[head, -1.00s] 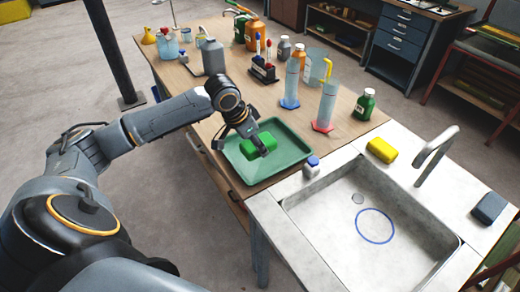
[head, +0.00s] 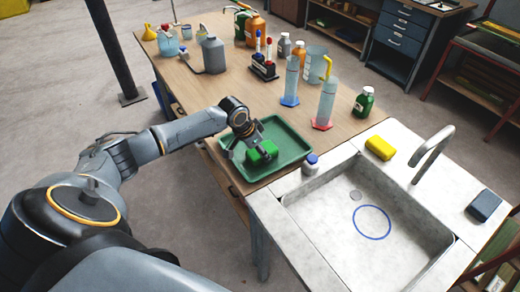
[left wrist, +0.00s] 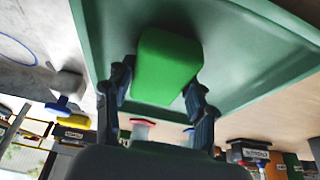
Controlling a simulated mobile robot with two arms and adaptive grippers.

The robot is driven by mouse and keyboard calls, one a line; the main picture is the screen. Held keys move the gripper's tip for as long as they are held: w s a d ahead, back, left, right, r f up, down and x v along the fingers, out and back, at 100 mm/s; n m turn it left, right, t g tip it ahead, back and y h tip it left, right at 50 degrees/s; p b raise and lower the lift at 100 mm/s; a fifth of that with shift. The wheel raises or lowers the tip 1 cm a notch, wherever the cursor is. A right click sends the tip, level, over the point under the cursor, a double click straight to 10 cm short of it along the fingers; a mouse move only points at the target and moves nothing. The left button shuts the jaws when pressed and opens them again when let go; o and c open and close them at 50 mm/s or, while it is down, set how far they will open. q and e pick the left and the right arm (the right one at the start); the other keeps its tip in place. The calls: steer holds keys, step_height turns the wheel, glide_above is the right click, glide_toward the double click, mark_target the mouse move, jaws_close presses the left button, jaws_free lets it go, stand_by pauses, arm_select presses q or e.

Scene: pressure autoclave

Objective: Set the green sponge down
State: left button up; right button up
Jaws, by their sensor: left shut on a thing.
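The green sponge (head: 262,152) is at the green tray (head: 293,152) on the wooden bench, within the tray's outline. My left gripper (head: 259,146) is shut on the sponge. In the left wrist view the sponge (left wrist: 167,66) sits between the two dark fingers (left wrist: 160,95), with the tray (left wrist: 235,50) behind it. I cannot tell whether the sponge touches the tray floor. My right gripper is not in view.
A small white bottle with a blue cap (head: 310,164) stands close to the tray's right side. Measuring cylinders (head: 326,103) and a green bottle (head: 364,102) stand behind. A yellow sponge (head: 380,147) lies by the sink (head: 350,210). The tray's right part is clear.

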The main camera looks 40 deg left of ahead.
arm_select(q)
steer(key=shift+f, duration=0.15)
steer(key=o, duration=1)
steer(key=b+v, duration=0.1)
steer(key=v, duration=1.1)
steer(key=shift+r, duration=0.2)
